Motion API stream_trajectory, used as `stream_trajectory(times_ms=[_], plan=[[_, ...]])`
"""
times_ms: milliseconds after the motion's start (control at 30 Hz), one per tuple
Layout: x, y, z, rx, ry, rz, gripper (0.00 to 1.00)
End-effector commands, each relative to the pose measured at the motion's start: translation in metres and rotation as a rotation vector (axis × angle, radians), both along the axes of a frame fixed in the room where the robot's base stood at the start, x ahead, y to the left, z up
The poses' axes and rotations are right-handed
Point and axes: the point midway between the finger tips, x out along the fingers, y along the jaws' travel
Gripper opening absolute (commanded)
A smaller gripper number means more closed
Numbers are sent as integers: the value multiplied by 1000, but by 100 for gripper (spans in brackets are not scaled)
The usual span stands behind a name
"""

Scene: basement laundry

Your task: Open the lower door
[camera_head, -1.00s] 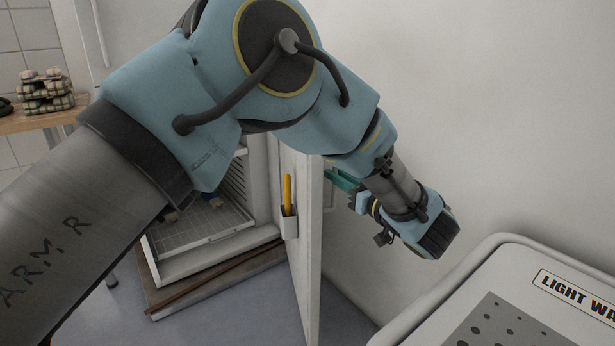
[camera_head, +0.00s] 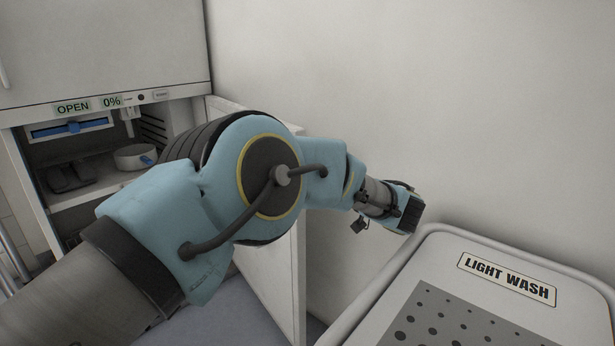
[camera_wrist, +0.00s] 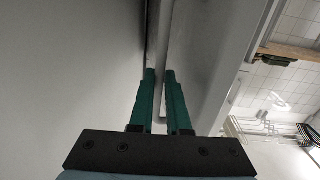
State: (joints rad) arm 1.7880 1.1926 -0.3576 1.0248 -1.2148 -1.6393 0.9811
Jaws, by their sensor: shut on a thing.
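The lower door (camera_head: 289,270) is a pale panel standing swung out from the front of the cabinet. In the head view my arm covers much of its inner face. In the wrist view the door panel (camera_wrist: 207,55) runs along the right of my fingers. My gripper (camera_wrist: 160,75) has green fingers on either side of a pale bar handle (camera_wrist: 165,30) and is shut on it. In the head view my wrist is on the wall side of the door, and my fingertips are hidden.
An upper door (camera_head: 100,45) is shut. A "LIGHT WASH" bin (camera_head: 400,290) stands close at right. The wall (camera_head: 420,100) is behind my wrist.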

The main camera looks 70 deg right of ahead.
Motion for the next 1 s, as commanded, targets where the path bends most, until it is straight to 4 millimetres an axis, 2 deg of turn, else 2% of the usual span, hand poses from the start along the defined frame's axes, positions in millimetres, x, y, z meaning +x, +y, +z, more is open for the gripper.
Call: stream_trajectory(times_ms=[33, 333, 367, 600, 867, 1000], plan=[[6, -1, 2, -3, -4, 7, 0], [6, -1, 2, -4, -3, 8, 0], [6, -1, 2, -4, -3, 8, 18], [3, -1, 1, -3, -1, 4, 45], [0, 0, 1, -1, 0, 2, 45], [-13, 6, 1, 0, 1, -1, 45]])
